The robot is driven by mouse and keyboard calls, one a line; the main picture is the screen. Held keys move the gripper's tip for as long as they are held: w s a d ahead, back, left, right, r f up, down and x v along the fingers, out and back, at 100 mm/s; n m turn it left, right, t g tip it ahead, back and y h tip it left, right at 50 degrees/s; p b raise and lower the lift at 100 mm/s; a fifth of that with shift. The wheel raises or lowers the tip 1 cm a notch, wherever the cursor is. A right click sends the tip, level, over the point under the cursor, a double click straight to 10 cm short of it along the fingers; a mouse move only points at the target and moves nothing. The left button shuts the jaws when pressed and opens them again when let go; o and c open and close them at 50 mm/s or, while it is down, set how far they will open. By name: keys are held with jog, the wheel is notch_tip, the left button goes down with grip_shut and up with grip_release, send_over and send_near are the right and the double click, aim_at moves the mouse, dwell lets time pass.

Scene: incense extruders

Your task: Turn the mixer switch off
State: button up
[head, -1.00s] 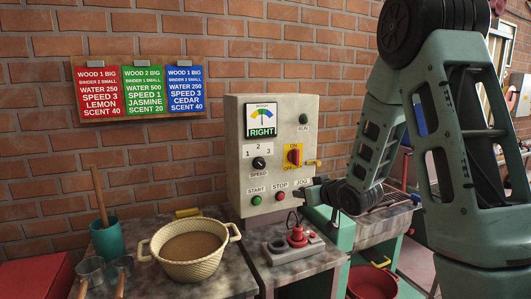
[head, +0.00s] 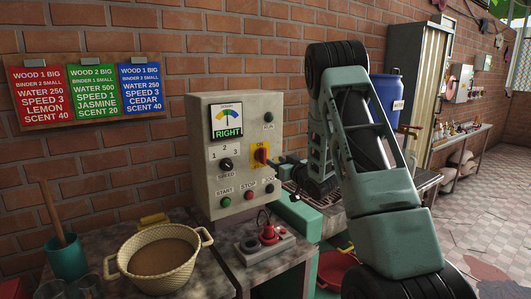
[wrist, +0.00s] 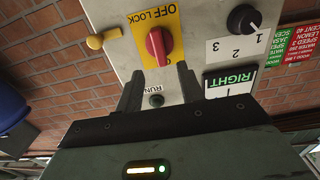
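The mixer switch (head: 261,155) is a red rotary knob on a yellow plate on the control box (head: 203,150). In the wrist view the knob (wrist: 157,46) is seen upside down, nearly upright, with OFF LOCK lettering beside it. My gripper (wrist: 159,70) is open, its two dark fingers apart and pointing at the box. The knob shows just beyond the fingertips, between their lines; I cannot tell whether they touch it. In the head view the fingers are small and dark beside the box's right side, partly hidden by my arm.
The box also carries a speed knob (head: 226,164), a green start button (head: 226,202), a red stop button (head: 248,195) and a gauge (head: 227,120). A blue barrel (head: 386,98) stands to the right.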

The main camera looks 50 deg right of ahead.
aim_at(265, 155)
jog(key=p+x, duration=0.2)
jog(key=x, duration=0.6)
grip_shut()
